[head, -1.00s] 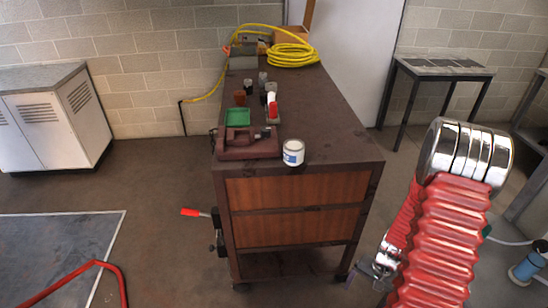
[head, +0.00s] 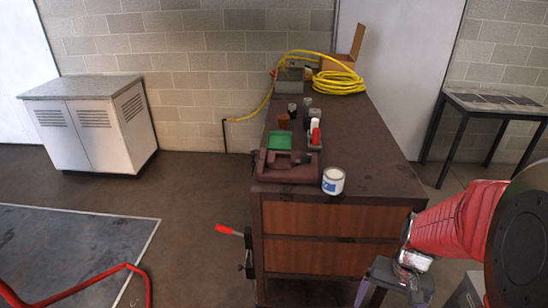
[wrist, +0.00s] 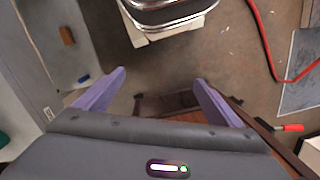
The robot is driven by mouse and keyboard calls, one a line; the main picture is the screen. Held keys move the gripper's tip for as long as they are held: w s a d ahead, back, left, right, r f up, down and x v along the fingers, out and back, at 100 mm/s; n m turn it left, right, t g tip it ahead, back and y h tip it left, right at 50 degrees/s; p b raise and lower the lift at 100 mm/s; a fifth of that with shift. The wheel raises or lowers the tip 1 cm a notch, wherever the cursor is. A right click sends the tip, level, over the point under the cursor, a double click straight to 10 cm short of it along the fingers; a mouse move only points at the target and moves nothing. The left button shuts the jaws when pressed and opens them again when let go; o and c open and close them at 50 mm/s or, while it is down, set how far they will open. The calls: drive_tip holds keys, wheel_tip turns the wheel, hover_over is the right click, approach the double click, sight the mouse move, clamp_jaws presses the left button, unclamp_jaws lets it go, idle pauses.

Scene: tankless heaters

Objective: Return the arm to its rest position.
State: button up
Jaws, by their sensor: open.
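My arm in its red ribbed sleeve is bent at the right side of the head view. Its dark round joint cover is close to the camera. My gripper (head: 393,285) hangs low beside the bench's front right corner, partly cut off by the bottom edge. In the wrist view my gripper (wrist: 160,77) has its two purple fingers wide apart, with nothing held between them. Floor and part of the brown bench show beyond the fingers there. I cannot tell whether the gripper touches the bench.
The brown workbench (head: 390,155) carries a white can (head: 333,180), a green tray (head: 293,141) and a coiled yellow hose (head: 338,82). A red-handled lever (head: 224,229) sticks out at its left. A white cabinet (head: 70,135) stands left.

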drive_tip(key=s+a+r+n+t, duration=0.2)
drive_tip(key=a+r, duration=0.4)
drive_tip(key=r, duration=0.4)
drive_tip(key=s+a+r+n+t, duration=0.2)
drive_tip(key=a+r, duration=0.4)
drive_tip(key=r, duration=0.4)
drive_tip(key=shift+s+r+n+t+h, duration=0.15)
drive_tip(key=shift+r+n+t+h, duration=0.35)
drive_tip(key=shift+t, duration=0.6)
drive_tip(key=shift+f, duration=0.15)
